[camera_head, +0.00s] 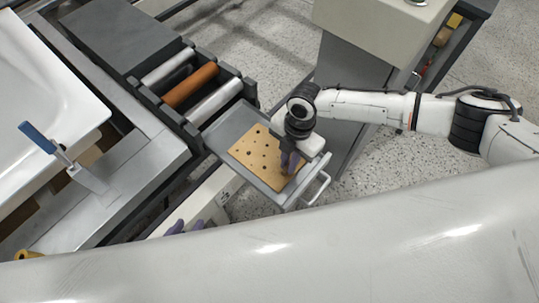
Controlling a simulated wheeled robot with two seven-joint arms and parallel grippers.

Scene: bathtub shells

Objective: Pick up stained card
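The stained card (247,150) is tan with several dark spots. It lies flat in a grey metal tray (228,128) with a wire handle, near the middle of the view.
A roller conveyor (190,88) with one orange roller adjoins the tray at upper left. A white tub shell (45,95) and a blue-handled scraper (62,150) are at left. A grey cabinet (350,60) stands behind the tray. Speckled floor (390,180) shows at right.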

